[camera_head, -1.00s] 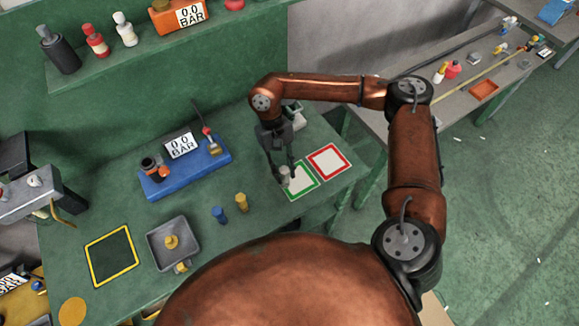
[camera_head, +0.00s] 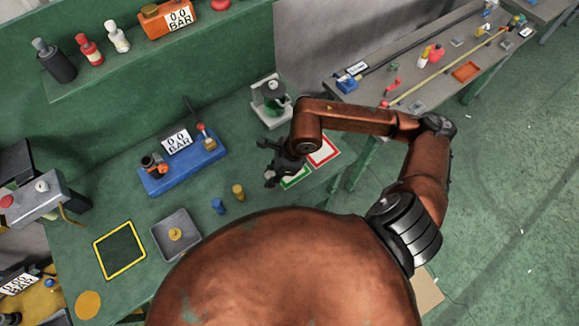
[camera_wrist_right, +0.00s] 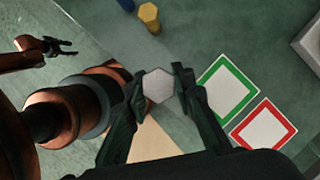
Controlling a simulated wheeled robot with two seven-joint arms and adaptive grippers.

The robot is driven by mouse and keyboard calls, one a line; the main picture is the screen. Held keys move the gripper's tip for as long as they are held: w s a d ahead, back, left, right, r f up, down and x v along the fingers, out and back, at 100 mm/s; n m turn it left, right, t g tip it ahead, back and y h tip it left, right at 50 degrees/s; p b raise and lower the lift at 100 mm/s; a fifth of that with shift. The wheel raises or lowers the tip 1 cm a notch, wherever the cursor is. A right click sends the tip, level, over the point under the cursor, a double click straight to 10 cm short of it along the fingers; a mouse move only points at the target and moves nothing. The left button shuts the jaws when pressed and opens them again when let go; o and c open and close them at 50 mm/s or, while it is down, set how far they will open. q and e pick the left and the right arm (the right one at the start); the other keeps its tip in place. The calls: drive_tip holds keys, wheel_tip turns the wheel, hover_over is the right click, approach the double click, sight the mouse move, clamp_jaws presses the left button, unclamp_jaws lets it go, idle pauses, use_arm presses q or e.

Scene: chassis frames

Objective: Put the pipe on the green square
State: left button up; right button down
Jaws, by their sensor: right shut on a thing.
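My right gripper (camera_head: 266,162) reaches over the bench at the green-outlined square (camera_head: 296,178), which it and the arm partly cover. In the right wrist view, my right gripper (camera_wrist_right: 160,88) is shut on a pale grey hexagonal-ended pipe (camera_wrist_right: 158,86). There the green square (camera_wrist_right: 227,88) lies to the right of the fingers, and the pipe appears beside it, not over it. The pipe's height above the bench is unclear. I cannot make out the pipe in the head view. My left gripper (camera_wrist_right: 60,46) shows small in the wrist view; its jaws are unclear.
A red-outlined square (camera_head: 324,150) adjoins the green one. A yellow piece (camera_head: 238,192) and a blue piece (camera_head: 218,206) stand to the left. A grey tray (camera_head: 163,238), a blue gauge base (camera_head: 185,172) and a white-based device (camera_head: 270,112) also occupy the bench.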

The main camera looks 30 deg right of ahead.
drive_tip(key=shift+a+r+m, duration=0.2)
drive_tip(key=shift+r+m, duration=0.35)
drive_tip(key=shift+m, duration=0.35)
drive_tip(key=shift+r+m+t+h+p, duration=0.25)
drive_tip(key=shift+m+t+h+p, duration=0.15)
drive_tip(key=shift+m, duration=0.2)
drive_tip(key=shift+r+m+t, duration=0.3)
drive_tip(key=shift+r+m, duration=0.1)
drive_tip(key=shift+m, duration=0.5)
drive_tip(key=shift+d+h, duration=0.1)
drive_tip(key=shift+h, duration=0.3)
drive_tip(key=w+d+f+p, duration=0.2)
drive_tip(key=d+f, duration=0.2)
drive_tip(key=w+d+f+p, duration=0.2)
drive_tip(key=w+d+f, duration=0.1)
drive_tip(key=f, duration=0.1)
drive_tip(key=w+d+f+p, duration=0.2)
drive_tip(key=d+f, duration=0.2)
drive_tip(key=f, duration=0.1)
drive_tip(key=shift+w+d, duration=0.2)
drive_tip(key=shift+d, duration=0.15)
use_arm(q)
wheel_tip(320, 180, up, 7)
drive_tip(key=s, duration=0.1)
drive_tip(key=shift+s+f, duration=0.15)
drive_tip(key=shift+s, duration=0.1)
use_arm(e)
drive_tip(key=shift+f, duration=0.1)
